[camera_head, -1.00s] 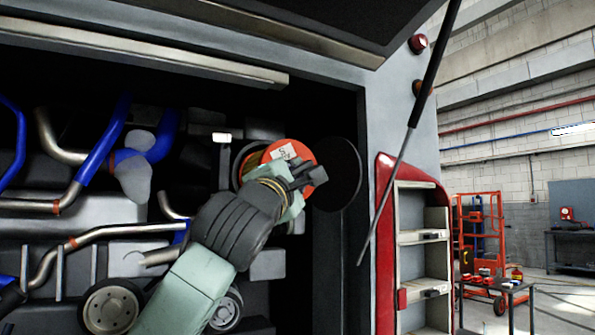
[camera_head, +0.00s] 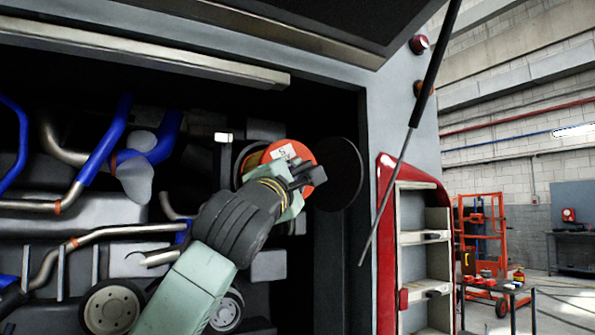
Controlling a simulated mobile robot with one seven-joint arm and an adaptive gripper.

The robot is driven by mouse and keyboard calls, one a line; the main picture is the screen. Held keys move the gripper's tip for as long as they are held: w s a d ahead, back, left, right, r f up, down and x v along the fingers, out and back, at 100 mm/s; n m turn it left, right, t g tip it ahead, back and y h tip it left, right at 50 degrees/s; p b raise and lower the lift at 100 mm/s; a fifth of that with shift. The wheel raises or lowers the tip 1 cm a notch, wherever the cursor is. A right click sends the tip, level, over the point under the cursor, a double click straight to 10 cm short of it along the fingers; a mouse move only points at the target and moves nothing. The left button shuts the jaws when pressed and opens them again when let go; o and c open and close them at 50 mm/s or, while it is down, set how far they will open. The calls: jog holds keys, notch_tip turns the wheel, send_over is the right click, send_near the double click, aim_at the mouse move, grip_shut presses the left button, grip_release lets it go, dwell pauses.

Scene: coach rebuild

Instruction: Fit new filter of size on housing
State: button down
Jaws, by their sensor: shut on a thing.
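The filter (camera_head: 310,158) has an orange-red end cap with a white label and a yellowish side. It sits at the mouth of the round grey housing (camera_head: 241,160) inside the engine bay, and seems partly inside it. My gripper (camera_head: 305,178) is shut on the filter's outer end, at its lower right. My wrist and arm come up from the bottom and hide the filter's lower side. The dark round cover (camera_head: 345,175) stands open to the right of the housing. How deep the filter sits cannot be told.
Blue and metal pipes (camera_head: 100,150) and pulleys (camera_head: 108,307) fill the bay at left. A gas strut (camera_head: 408,130) slants down at the right. Beyond it are a red-edged open locker (camera_head: 385,240), an orange trolley (camera_head: 480,240) and a small dark table (camera_head: 505,290).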

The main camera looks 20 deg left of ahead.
jog(key=shift+w+a+p, duration=0.5)
jog(key=shift+w+a, duration=0.4)
jog(key=shift+a, duration=0.25)
jog(key=shift+w+a+p, duration=0.45)
jog(key=shift+w+a, duration=0.45)
jog(key=shift+a, duration=0.25)
